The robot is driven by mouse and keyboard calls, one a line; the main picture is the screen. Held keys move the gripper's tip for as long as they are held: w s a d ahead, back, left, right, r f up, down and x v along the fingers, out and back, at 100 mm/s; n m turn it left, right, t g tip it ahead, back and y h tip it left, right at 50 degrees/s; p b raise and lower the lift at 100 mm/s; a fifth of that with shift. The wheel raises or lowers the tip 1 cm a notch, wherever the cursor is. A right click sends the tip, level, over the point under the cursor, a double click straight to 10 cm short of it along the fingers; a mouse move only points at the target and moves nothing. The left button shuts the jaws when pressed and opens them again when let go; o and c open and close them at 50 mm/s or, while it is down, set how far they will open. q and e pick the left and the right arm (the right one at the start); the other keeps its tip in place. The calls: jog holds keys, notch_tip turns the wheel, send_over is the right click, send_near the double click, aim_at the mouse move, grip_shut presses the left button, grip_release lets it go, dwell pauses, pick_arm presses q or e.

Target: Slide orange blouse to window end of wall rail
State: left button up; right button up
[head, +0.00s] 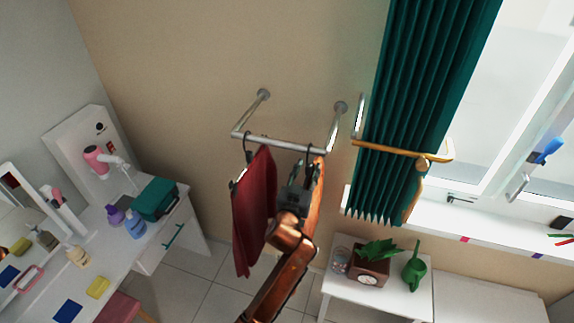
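The wall rail (283,144) is a metal bar on two wall brackets. The orange blouse (319,185) hangs edge-on near the rail's right end, the end nearer the window (528,85). Its hanger hook is over the bar. A dark red garment (254,210) hangs to its left, near the rail's left end. My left gripper (302,169) is just below the bar, in front of the orange blouse and overlapping its left part. The fingers are dark and small here, so I cannot tell whether they grip the blouse or its hanger. My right gripper is out of view.
A white side table (372,296) with a plant and green watering can (414,268) stands below right. A cluttered white vanity (108,255) is at left. There is a gap between the two garments.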

pick_arm(q)
jog(key=shift+s+f, duration=0.1)
jog(key=shift+s, duration=0.05)
jog(key=v, duration=1.1)
jog(key=shift+s+a, duration=0.15)
jog(key=shift+s, duration=0.15)
